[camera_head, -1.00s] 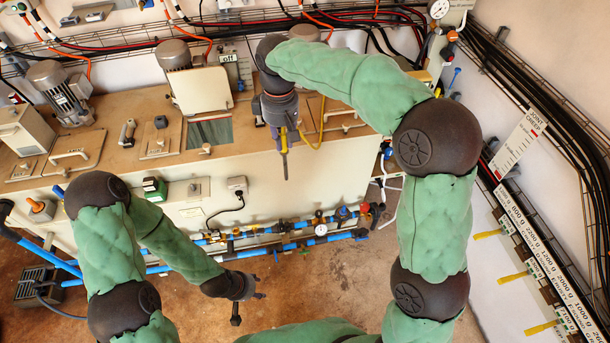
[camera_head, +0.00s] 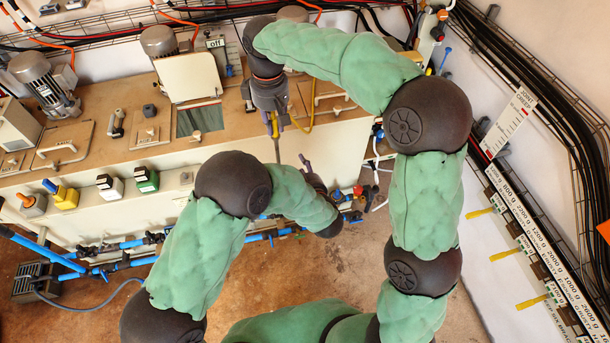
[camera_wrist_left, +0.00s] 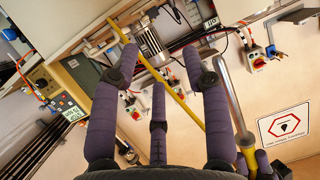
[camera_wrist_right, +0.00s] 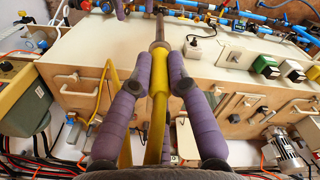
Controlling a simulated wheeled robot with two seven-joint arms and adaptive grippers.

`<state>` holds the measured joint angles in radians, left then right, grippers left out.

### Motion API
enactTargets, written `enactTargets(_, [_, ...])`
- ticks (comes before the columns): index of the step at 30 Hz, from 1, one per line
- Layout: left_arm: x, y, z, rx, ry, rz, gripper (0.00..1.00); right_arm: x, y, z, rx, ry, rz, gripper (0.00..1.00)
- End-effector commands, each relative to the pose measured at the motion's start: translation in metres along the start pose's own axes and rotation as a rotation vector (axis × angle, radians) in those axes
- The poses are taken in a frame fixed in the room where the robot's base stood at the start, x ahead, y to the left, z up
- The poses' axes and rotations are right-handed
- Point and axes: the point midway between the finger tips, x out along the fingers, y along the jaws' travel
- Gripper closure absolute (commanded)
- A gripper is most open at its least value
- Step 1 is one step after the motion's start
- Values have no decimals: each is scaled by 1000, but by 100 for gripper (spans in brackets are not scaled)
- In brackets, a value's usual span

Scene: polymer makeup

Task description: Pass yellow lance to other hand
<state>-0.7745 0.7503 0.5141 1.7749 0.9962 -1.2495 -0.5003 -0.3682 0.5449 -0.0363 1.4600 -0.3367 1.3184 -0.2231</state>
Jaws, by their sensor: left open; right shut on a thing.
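The yellow lance (camera_head: 274,124) hangs from my right gripper (camera_head: 275,116), its metal rod pointing down. In the right wrist view my right gripper (camera_wrist_right: 160,68) has its purple fingers closed around the yellow grip, and the lance's metal rod (camera_wrist_right: 160,34) reaches beyond them. My left gripper (camera_head: 314,174) is open and empty, below and right of the lance in the head view. In the left wrist view the rod (camera_wrist_left: 229,92) and yellow grip stand right of my open left gripper (camera_wrist_left: 160,60), outside its fingers. The yellow hose (camera_wrist_left: 180,100) crosses between or behind those fingers; depth is unclear.
A beige bench (camera_head: 90,190) with panels, switches and motors stands behind the grippers. Blue pipes with valves (camera_head: 125,243) run along its lower front. A yellow hose (camera_head: 311,104) loops beside my right gripper. The brown floor (camera_head: 330,265) is clear in front.

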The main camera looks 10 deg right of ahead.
Motion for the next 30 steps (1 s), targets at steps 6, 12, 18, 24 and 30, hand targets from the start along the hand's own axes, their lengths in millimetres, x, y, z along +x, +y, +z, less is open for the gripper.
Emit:
enactTargets(6, [-65, 0, -38, -57, 188, -166, 53, 0, 0, 0, 0, 1, 0, 100])
enactTargets(12, [-104, -11, -53, -87, 285, -266, 53, 0, 0, 0, 0, 1, 0, 100])
enactTargets(18, [-107, -16, -58, -95, 307, -294, 53, 0, 0, 0, 0, 1, 0, 100])
enactTargets(24, [-81, -26, -65, -95, 306, -296, 53, 0, 0, 0, 0, 1, 0, 100])
enactTargets(30, [-49, -35, -75, -96, 305, -295, 53, 0, 0, 0, 0, 1, 0, 100])
